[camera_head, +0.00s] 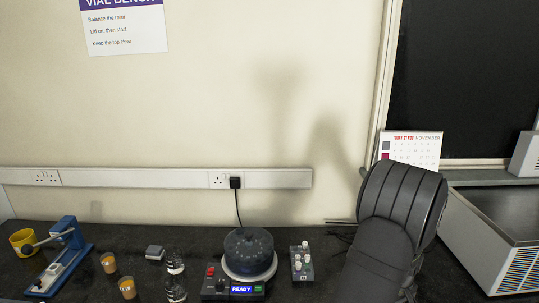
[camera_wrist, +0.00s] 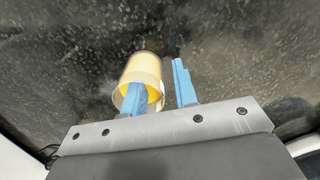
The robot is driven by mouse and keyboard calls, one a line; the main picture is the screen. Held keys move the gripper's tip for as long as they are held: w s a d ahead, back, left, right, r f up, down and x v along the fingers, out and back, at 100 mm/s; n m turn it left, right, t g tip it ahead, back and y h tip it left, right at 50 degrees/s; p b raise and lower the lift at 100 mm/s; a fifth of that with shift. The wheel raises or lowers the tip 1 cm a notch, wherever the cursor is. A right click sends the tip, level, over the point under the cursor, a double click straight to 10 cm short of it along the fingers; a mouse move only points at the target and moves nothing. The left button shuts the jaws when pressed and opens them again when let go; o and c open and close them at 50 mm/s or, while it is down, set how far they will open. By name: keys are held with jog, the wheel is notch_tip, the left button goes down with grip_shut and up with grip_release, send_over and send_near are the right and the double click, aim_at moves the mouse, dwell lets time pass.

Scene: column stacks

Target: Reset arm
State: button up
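My gripper (camera_wrist: 160,92) shows in the wrist view with its two blue fingers apart and nothing between them that I can make out. The left finger overlaps the open mouth of a clear cup with yellow contents (camera_wrist: 143,68); I cannot tell whether it is inside the cup or only in front of it. The right finger stands clear of the cup over the dark worktop (camera_wrist: 235,55). In the head view my dark arm rises at the right and my gripper is hidden.
A round centrifuge (camera_head: 249,253) with a "READY" display stands at centre. Beside it are a rack of white-capped vials (camera_head: 302,264) and a clear bottle (camera_head: 175,276). Amber cups (camera_head: 108,262), a blue press (camera_head: 72,237) and a yellow mug (camera_head: 22,242) are left. A metal unit (camera_head: 475,245) is right.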

notch_tip(320, 180, up, 11)
jog(key=shift+r, duration=0.1)
notch_tip(320, 180, down, 12)
jog(key=shift+f, duration=0.15)
notch_tip(320, 180, up, 4)
jog(key=shift+r, duration=0.15)
jog(key=s+d+r, duration=0.4)
jog(key=s+r, duration=0.7)
jog(key=r, duration=0.1)
jog(key=w+a+n, duration=0.3)
jog(key=w+a, duration=0.7)
jog(key=a, duration=0.4)
jog(key=w+a+n, duration=0.4)
jog(key=w+a, duration=0.6)
jog(key=a, duration=0.5)
jog(key=shift+w+a+r, duration=0.25)
jog(key=shift+o, duration=0.3)
